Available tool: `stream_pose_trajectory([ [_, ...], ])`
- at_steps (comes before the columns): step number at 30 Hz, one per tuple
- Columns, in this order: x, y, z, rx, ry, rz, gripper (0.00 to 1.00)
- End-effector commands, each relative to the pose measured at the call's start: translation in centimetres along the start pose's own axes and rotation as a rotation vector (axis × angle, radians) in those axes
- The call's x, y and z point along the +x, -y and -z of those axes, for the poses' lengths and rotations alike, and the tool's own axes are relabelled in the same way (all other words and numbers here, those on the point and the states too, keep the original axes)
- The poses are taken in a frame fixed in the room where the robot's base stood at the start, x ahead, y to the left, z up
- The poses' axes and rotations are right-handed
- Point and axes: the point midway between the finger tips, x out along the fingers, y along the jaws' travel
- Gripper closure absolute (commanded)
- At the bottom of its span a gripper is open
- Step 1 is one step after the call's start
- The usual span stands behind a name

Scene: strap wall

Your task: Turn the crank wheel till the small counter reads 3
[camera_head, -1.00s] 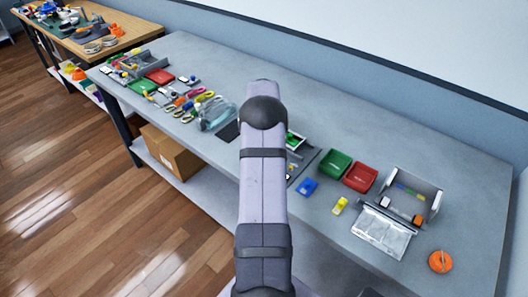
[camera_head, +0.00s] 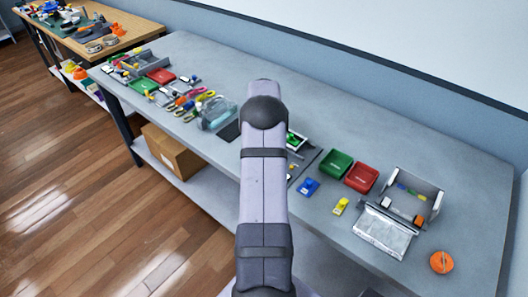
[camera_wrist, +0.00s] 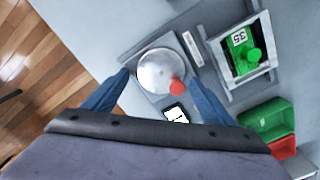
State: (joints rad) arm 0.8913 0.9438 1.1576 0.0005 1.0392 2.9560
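The crank wheel (camera_wrist: 158,71) is a round silver disc on a grey plate in the wrist view. Its red knob (camera_wrist: 178,87) stands at the disc's lower right edge. The small counter (camera_wrist: 176,115) is a dark-framed white display just below the knob; I cannot read its number. My gripper (camera_wrist: 160,76) is open, with one blue finger on each side of the wheel in the picture. Nothing shows between the fingers in their grip, and I cannot tell their height above the wheel. In the head view my arm hides the wheel and the gripper.
A grey frame holding a green block marked 35 (camera_wrist: 241,62) stands right of the wheel. A green bin (camera_head: 336,163) and a red bin (camera_head: 361,177) stand beyond. A blue piece (camera_head: 308,187) and a yellow piece (camera_head: 341,206) lie on the grey bench (camera_head: 430,160).

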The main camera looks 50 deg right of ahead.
Motion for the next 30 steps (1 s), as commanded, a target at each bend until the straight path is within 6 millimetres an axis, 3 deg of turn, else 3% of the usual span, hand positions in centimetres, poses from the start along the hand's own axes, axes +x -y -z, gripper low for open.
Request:
stream_pose_trajectory([
  [8,-0.7,0.0,-0.1,0.0,0.002,0.001,0.22],
  [21,-6.2,0.0,-0.1,0.0,0.003,0.001,0.22],
  [30,-7.3,0.0,0.0,0.0,0.0,0.0,0.22],
])
